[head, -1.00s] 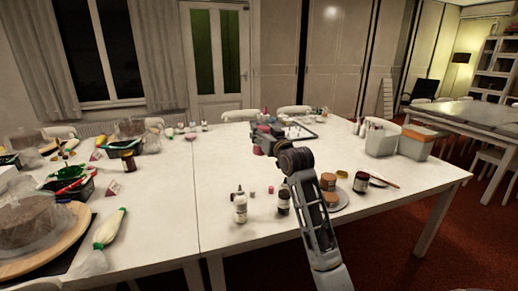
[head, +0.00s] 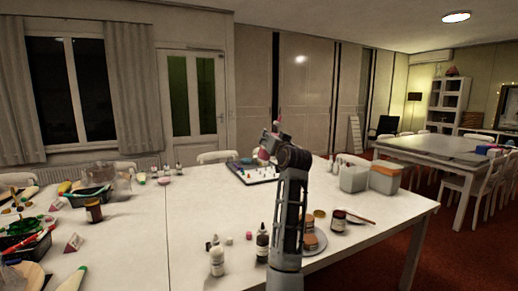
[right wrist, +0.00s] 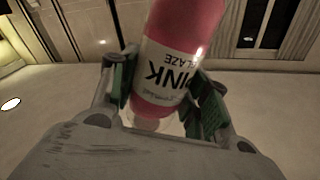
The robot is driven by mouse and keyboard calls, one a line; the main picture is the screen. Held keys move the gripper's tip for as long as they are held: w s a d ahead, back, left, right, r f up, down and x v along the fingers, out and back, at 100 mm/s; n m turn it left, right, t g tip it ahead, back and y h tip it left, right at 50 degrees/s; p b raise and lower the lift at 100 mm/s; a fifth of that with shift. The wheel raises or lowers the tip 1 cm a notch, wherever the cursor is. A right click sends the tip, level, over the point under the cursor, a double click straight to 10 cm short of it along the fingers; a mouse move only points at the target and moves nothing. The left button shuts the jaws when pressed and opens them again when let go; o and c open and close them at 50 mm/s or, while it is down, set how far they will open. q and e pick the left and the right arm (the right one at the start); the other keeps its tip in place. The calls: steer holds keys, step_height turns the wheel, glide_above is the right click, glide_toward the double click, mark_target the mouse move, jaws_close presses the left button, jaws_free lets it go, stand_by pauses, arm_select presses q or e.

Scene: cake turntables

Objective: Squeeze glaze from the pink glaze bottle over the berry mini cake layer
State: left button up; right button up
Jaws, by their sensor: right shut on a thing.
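The pink glaze bottle (right wrist: 178,55) fills the middle of the right wrist view, its white label reading "PINK GLAZE" upside down. My right gripper (right wrist: 165,95) is shut on it, one green-padded finger on each side. In the head view the right gripper (head: 270,143) is raised above the far part of the table, with a bit of the pink bottle (head: 263,156) showing. Small round brown cake layers (head: 311,241) sit on a grey round stand (head: 321,245), partly hidden by my right arm. I cannot tell which is the berry layer. My left gripper is out of view.
A white squeeze bottle (head: 217,258) and a dark bottle (head: 262,243) stand left of the arm. A dark jar (head: 338,220) is right of it. A tray (head: 250,177) with small items lies behind. Grey bins (head: 354,178) stand at the back right.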

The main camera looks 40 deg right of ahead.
steer(key=d+f+m+g+h, duration=0.4)
steer(key=d+m+h, duration=0.4)
steer(key=d+m, duration=0.8)
arm_select(q)
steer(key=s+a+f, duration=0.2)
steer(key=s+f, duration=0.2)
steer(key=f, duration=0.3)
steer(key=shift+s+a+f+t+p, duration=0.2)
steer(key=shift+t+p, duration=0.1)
steer(key=shift+p, duration=0.1)
arm_select(e)
steer(key=d+f+m+g, duration=0.1)
steer(key=d+f+m, duration=0.1)
steer(key=f+m, duration=0.6)
steer(key=w+d+f+m+g, duration=0.1)
steer(key=d+f+m, duration=0.1)
steer(key=f+m, duration=0.7)
step_height(320, 180, down, 5)
steer(key=shift+w+d+r, duration=0.2)
steer(key=shift+d, duration=0.2)
steer(key=shift+m, duration=0.4)
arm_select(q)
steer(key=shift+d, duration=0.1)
arm_select(e)
steer(key=shift+f, duration=0.1)
